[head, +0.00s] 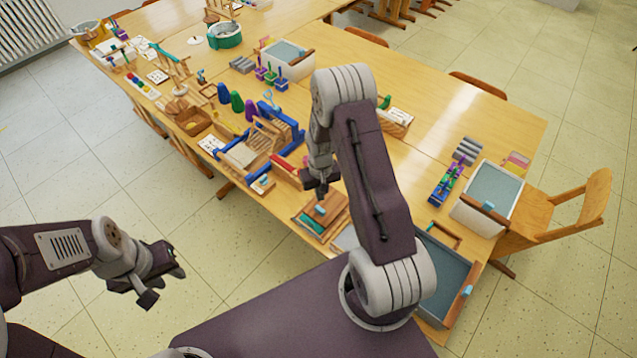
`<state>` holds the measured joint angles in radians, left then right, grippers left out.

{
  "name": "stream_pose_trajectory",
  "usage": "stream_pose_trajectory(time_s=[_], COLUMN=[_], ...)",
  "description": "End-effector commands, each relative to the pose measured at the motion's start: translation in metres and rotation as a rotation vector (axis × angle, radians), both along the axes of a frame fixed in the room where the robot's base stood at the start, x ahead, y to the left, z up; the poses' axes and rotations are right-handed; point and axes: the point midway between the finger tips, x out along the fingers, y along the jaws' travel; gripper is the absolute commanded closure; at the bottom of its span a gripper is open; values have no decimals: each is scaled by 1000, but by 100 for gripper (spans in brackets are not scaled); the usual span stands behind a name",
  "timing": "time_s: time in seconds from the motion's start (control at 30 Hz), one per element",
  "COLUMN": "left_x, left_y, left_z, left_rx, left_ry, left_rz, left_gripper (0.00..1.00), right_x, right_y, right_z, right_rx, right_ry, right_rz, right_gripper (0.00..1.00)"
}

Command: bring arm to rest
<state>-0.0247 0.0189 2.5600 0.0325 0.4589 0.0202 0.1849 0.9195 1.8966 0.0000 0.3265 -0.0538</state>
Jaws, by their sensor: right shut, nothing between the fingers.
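My right arm rises from my base and bends down over the near edge of the long wooden table (470,115). Its gripper (321,192) points down, shut and empty, just above or beside a small wooden tray (312,228) with green pieces and a light blue block (320,210). I cannot tell whether it touches anything there. My left gripper (166,285) hangs over the bare floor at the left, apart from the table. Its fingers look spread, with nothing between them.
Blue-framed wooden tools (275,128) crowd the table left of my right arm. A grey bin (490,195) and a blue-grey tray (445,275) stand at the right, near a wooden chair (565,215). The floor (60,175) at the left is clear.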

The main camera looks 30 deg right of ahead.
Motion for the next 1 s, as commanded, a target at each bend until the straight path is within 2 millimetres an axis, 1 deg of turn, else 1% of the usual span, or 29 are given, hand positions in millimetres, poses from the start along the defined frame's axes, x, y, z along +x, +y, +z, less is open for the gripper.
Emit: stream_pose_trajectory(time_s=[0.2, 0.27, 0.33, 0.37, 0.4, 0.47, 0.5, 0.57, 0.6, 0.67, 0.7, 0.73, 0.8, 0.9, 1.0], left_x=[0, 0, 0, 0, 0, 0, 0, 0, 0, 0, 0, 0, 0, 0, 0], left_y=[0, 0, 0, 0, 0, 0, 0, 0, 0, 0, 0, 0, 0, 0, 0], left_z=[-1, -4, -8, -11, -15, -20, -23, -28, -30, -32, -33, -33, -32, -31, -31], left_rx=[0, 0, 0, 0, 0, 0, 0, 0, 0, 0, 0, 0, 0, 0, 0], left_ry=[0, 0, 0, 0, 0, 0, 0, 0, 0, 0, 0, 0, 0, 0, 0], left_rz=[0, 0, 0, 0, 0, 0, 0, 0, 0, 0, 0, 0, 0, 0, 0], left_gripper=[68, 68, 68, 68, 68, 68, 68, 68, 68, 68, 68, 68, 68, 68, 68], right_x=[1, 9, 29, 36, 41, 37, 28, 7, -10, -38, -57, -72, -101, -122, -128], right_y=[1, 4, 9, 14, 22, 35, 45, 57, 64, 71, 74, 76, 76, 75, 75], right_z=[-1, 5, 27, 41, 62, 94, 113, 134, 145, 154, 156, 156, 152, 143, 141], right_rx=[0, -4, -15, -19, -25, -27, -25, -21, -17, -10, -5, -2, 4, 9, 12], right_ry=[-1, -24, -89, -123, -165, -216, -239, -259, -265, -259, -248, -233, -183, -124, -102], right_rz=[4, 15, 37, 52, 71, 101, 116, 135, 144, 150, 152, 149, 136, 121, 109], right_gripper=[100, 100, 100, 100, 100, 100, 100, 100, 100, 100, 100, 100, 100, 100, 100])
